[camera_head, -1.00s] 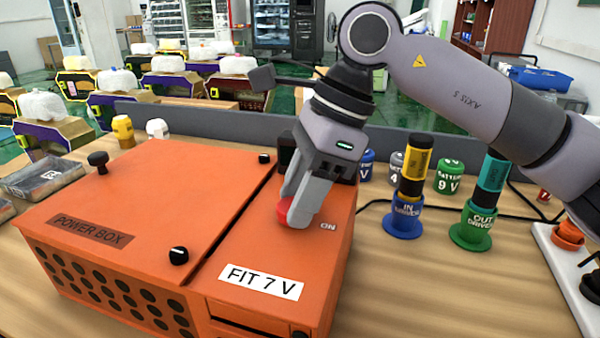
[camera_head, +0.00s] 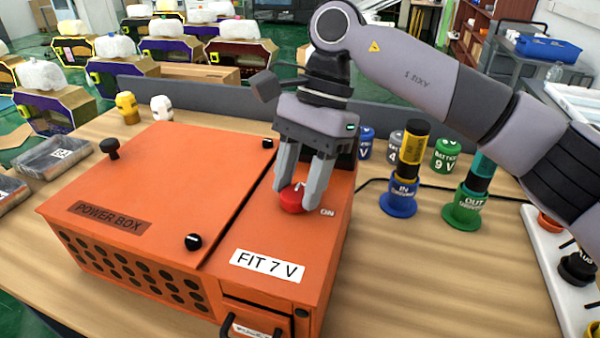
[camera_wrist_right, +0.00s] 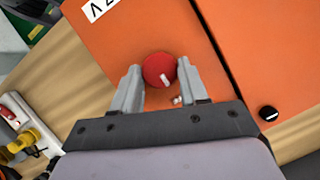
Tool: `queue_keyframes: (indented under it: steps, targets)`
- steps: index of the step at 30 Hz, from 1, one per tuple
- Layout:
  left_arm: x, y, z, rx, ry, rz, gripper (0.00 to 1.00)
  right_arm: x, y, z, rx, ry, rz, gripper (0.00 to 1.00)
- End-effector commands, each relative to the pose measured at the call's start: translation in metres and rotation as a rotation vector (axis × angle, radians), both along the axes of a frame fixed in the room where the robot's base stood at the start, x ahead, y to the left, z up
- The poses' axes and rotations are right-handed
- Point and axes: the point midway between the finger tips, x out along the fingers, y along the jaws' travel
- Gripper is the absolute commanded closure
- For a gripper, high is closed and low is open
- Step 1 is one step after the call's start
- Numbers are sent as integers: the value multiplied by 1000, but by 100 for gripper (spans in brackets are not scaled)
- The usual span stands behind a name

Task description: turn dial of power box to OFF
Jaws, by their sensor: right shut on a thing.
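The orange power box (camera_head: 150,185) stands on the table, with a "POWER BOX" label and a "FIT 7 V" label. Its red dial (camera_head: 291,199) is on the top of the right section, with "ON" printed beside it. My right gripper (camera_head: 298,197) points down with one finger on each side of the dial and is shut on it. In the right wrist view the dial (camera_wrist_right: 159,70) sits between the fingertips, and a white mark shows on it. My left gripper is not in view.
Behind and right of the box stand the blue IN driver stand (camera_head: 399,200), the green OUT driver stand (camera_head: 466,207) and several battery cylinders. A white tray (camera_head: 553,262) is at the right edge. The table's front right is clear.

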Motion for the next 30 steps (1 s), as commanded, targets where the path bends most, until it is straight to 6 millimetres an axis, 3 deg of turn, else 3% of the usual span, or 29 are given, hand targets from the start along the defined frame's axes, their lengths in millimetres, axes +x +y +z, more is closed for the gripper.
queue_keyframes:
  steps: [15, 16, 18, 26, 30]
  targets:
    - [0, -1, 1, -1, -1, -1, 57, 0, 0, 0, 1, -2, 18, 87]
    - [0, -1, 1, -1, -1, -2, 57, 0, 0, 0, 1, -2, 18, 47]
    - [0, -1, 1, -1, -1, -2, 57, 0, 0, 0, 1, -2, 18, 31]
    - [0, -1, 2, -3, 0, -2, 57, 0, 0, 0, 0, -1, 16, 31]
    - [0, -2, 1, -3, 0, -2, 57, 4, -2, 10, 0, -4, 14, 31]
